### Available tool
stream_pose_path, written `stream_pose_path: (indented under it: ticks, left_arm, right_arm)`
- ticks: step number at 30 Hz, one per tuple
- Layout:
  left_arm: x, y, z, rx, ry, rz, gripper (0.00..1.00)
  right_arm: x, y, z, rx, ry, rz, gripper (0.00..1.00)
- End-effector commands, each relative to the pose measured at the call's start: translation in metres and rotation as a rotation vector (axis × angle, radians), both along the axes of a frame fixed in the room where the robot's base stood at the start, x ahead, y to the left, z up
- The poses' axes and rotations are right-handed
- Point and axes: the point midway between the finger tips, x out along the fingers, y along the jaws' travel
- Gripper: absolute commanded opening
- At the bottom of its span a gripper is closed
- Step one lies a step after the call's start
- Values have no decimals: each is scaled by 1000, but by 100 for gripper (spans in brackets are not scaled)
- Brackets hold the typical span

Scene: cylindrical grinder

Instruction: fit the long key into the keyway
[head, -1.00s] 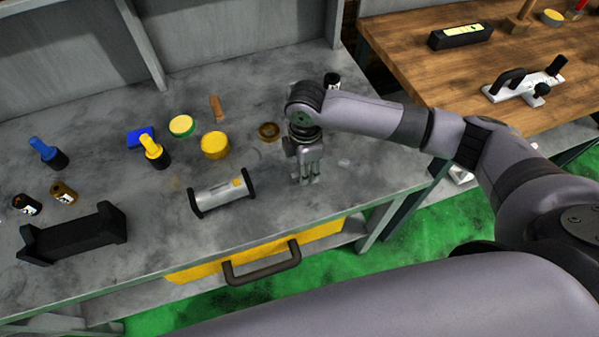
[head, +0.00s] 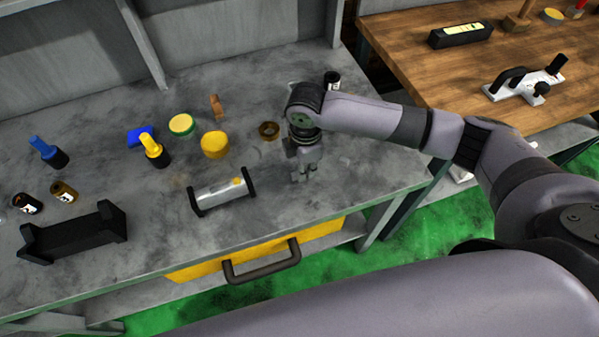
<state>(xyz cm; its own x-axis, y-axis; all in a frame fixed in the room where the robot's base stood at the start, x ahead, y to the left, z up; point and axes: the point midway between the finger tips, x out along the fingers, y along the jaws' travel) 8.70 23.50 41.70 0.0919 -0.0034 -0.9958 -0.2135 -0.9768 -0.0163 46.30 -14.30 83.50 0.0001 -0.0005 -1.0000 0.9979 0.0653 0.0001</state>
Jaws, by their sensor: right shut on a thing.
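My right gripper (head: 303,179) points down over the grey bench, to the right of a silver cylinder (head: 216,194) lying between two black end plates. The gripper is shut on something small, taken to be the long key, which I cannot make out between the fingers. The gripper is apart from the cylinder. A small yellow spot (head: 238,183) shows on the cylinder's right part. The keyway cannot be made out at this size. My left gripper is not in view.
A brown ring (head: 269,131), a yellow round tin (head: 214,145) and a green-rimmed tin (head: 181,125) lie behind the cylinder. A black cradle (head: 72,233) and small bottles stand left. A wooden table (head: 410,55) is at right. The bench (head: 150,265) is clear in front.

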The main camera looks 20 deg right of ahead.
Motion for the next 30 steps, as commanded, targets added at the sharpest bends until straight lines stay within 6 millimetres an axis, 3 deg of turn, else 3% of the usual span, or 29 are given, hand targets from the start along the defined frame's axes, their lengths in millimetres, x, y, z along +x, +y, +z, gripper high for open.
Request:
stream_pose_path:
  ticks: [11, 17, 23, 30]
  left_arm:
    - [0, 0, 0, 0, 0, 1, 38]
    - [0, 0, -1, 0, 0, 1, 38]
    - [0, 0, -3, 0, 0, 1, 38]
    - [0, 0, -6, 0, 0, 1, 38]
  right_arm:
    - [0, 0, 1, 1, -1, 0, 0]
    - [1, 0, 12, 0, -3, -1, 0]
    - [2, 1, 47, 3, -5, 1, 0]
    - [2, 1, 118, 3, -8, 1, 0]
